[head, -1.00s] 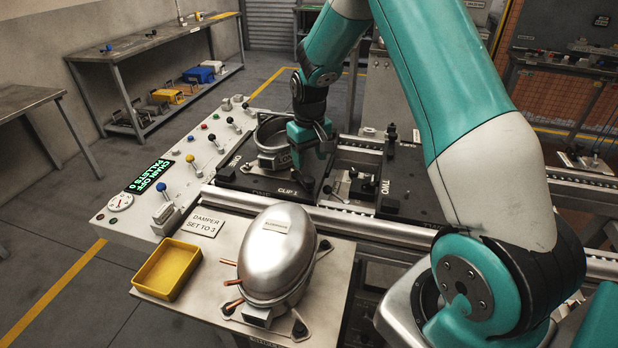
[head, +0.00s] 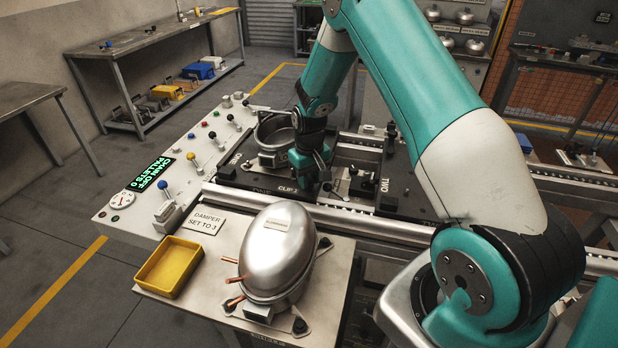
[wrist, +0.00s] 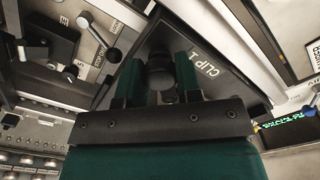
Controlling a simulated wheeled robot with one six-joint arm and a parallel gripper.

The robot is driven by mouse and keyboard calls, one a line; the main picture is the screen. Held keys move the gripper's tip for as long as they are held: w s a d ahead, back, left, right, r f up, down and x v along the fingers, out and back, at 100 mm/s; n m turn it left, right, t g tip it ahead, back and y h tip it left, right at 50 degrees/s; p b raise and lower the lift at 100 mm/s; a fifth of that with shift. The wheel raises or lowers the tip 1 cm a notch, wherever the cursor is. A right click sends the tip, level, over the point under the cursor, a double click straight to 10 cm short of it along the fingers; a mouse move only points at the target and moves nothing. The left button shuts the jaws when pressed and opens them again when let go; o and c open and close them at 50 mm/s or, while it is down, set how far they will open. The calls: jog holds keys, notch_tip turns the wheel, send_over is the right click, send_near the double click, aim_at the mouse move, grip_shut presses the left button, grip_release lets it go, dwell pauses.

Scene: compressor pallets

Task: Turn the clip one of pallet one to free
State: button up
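Pallet one (head: 236,175) is a dark plate marked ONE, with a metal housing (head: 272,140) on it. Clip one is a dark round knob (wrist: 160,76) beside the CLIP 1 label (wrist: 197,62) in the wrist view. My gripper (wrist: 157,72) is open, with its two green fingers on either side of the knob. Narrow gaps seem to show between the fingers and the knob. In the head view my gripper (head: 308,180) is down at the pallet's front right corner and hides the clip. The clip's pointing direction is hard to tell.
Pallet two (head: 400,185) lies to the right, with a black lever on a fixture near my gripper. A silver compressor dome (head: 278,250) and a yellow tray (head: 170,268) stand in front. A control panel (head: 200,165) with levers runs along the left.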

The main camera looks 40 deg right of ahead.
grip_shut()
